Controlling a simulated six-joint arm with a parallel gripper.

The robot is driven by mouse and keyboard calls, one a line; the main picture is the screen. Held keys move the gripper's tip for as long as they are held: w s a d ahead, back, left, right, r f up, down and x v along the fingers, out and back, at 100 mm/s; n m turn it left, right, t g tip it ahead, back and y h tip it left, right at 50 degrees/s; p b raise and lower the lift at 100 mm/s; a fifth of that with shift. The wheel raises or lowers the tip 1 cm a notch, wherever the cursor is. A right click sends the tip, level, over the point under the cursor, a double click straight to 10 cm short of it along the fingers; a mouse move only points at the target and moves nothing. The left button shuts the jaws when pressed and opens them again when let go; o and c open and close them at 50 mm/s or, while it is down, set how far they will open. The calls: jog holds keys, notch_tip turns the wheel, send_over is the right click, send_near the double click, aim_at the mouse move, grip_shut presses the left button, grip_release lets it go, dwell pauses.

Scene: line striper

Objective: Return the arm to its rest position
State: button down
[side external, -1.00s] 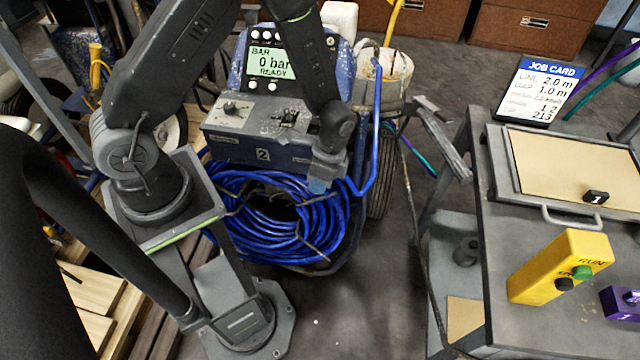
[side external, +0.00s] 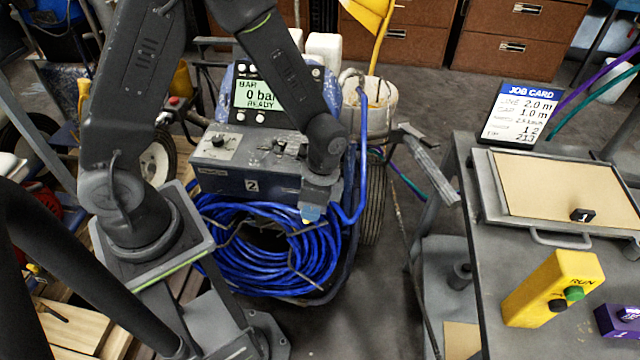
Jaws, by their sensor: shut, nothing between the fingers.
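My gripper (side external: 311,214) hangs at the end of my dark arm, in the middle of the side external view. It points down and is shut, with nothing seen in it. It shows in front of the blue hose coil (side external: 265,250) and below the right part of the striper's control panel (side external: 225,180). I cannot tell how far apart they are in depth. The striper's display (side external: 258,93) reads 0 bar, READY. My arm rises from its mount at the left and bends down to the gripper; the top of the bend is cut off by the frame.
Open floor (side external: 385,265) lies between striper and bench.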

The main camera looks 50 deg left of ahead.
notch_tip(320, 180, up, 15)
jog(key=a+n+t, duration=0.3)
jog(key=n+t, duration=0.1)
jog(key=s+a+r+n+t, duration=0.2)
jog(key=s+r+n+t, duration=0.2)
jog(key=s+r, duration=0.4)
notch_tip(320, 180, up, 2)
jog(key=shift+a+r+n, duration=0.25)
jog(key=shift+a+n, duration=0.05)
jog(key=shift+n, duration=0.1)
